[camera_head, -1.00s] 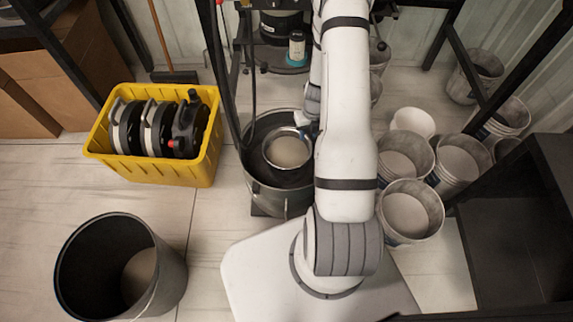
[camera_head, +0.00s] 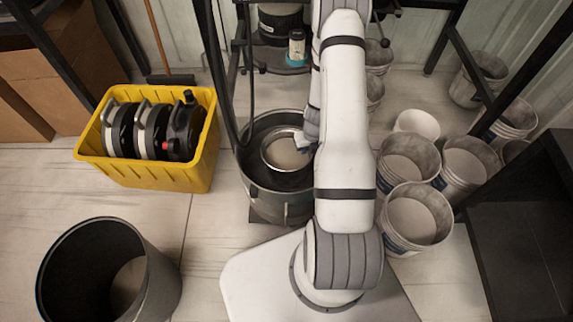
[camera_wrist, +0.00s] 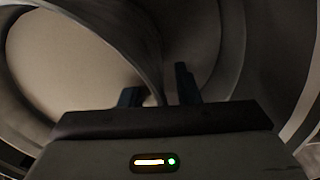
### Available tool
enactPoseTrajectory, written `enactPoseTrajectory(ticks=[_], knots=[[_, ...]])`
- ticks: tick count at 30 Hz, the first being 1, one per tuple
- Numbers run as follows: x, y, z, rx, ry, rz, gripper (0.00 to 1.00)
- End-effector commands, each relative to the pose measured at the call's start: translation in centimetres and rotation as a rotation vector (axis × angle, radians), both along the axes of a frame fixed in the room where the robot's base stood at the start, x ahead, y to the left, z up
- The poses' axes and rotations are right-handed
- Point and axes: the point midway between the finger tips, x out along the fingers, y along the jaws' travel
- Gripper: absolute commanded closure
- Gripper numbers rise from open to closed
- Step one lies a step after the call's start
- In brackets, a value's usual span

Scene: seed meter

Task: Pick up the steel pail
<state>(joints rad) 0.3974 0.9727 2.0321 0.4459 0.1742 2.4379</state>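The steel pail (camera_head: 286,152) is a small round metal vessel with a pale inside, sitting within a larger dark grey drum (camera_head: 262,190). In the wrist view the pail (camera_wrist: 70,50) fills the upper left, its curved wall running down towards my gripper. My gripper (camera_wrist: 160,92) has its two dark fingers apart, and the pail's wall reaches into the gap between them. Contact with the wall cannot be made out. In the head view my gripper is at the pail's right rim, largely hidden by my white arm.
A yellow crate (camera_head: 145,174) with several dark reels stands left of the drum. An open dark bin (camera_head: 160,290) stands at the lower left. Several grey buckets (camera_head: 415,215) cluster on the right. A black stand (camera_head: 288,69) is behind the drum. Floor is clear between crate and bin.

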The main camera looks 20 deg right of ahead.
Motion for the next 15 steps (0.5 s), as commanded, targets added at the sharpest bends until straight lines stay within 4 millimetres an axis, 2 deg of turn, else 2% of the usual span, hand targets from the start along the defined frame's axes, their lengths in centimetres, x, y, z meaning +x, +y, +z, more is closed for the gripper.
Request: enactPoseTrajectory(ticks=[3,13,15], knots=[[0.03,0.01,0.11,0.000,0.000,0.000,0.73],[0.04,0.02,0.12,0.000,-0.001,0.001,1.00],[0.04,0.02,0.12,0.000,-0.001,0.001,1.00]])
